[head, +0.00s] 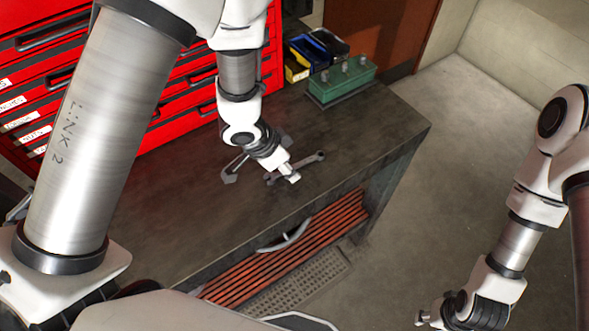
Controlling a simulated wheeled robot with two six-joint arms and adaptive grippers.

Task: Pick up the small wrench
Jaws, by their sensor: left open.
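A dark grey wrench (311,160) lies on the dark workbench (375,150), and it looks like the smaller one. A second, wider-headed wrench (231,174) lies to its left, partly hidden behind my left wrist. My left gripper (291,178) is open and points down at the smaller wrench, over its middle and partly covering it. I cannot tell whether the fingers touch the wrench. My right gripper (424,318) hangs low at the bottom right, away from the bench. Its jaws are too small to read.
A red tool chest (180,115) with labelled drawers stands behind the bench. A green block with metal pegs (343,84) and blue and yellow bins (297,67) sit at the back. A drawer handle (285,238) juts from the bench front.

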